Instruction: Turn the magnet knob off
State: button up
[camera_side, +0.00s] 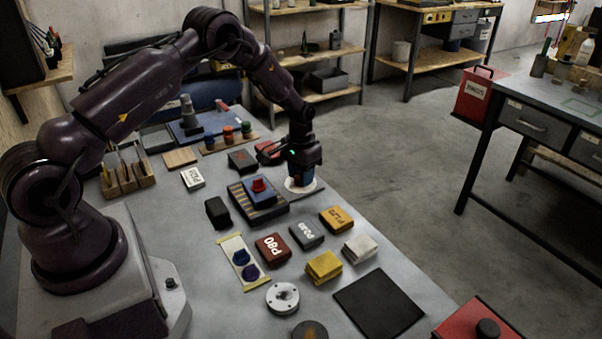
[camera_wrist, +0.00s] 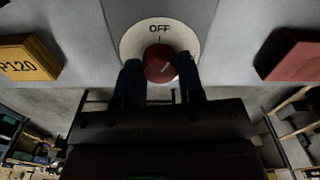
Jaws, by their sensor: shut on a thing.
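The magnet knob (camera_wrist: 158,64) is a round red knob on a pale round plate (camera_wrist: 128,42) marked OFF, seen in the wrist view. My gripper (camera_wrist: 161,76) has one dark blue finger on each side of the knob and is shut on it. A short dark line on the plate lies between the word OFF and the knob. In the side view my gripper (camera_side: 300,181) points down over the pale plate (camera_side: 317,185) at the table's far edge. There the fingers hide the knob.
A dark ribbed block (camera_side: 258,205) with a red-topped blue piece stands left of my gripper. A yellow P120 block (camera_side: 337,219) lies in front, and a dark red block (camera_side: 268,150) lies behind. Several more blocks cover the table. Open floor lies beyond its right edge.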

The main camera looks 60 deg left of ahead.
jog(key=n, duration=0.5)
jog(key=shift+n, duration=0.3)
dwell(0.4)
jog(key=o, duration=0.9)
jog(key=shift+r, duration=0.15)
notch_tip(320, 180, up, 13)
jog(key=shift+f, duration=0.1)
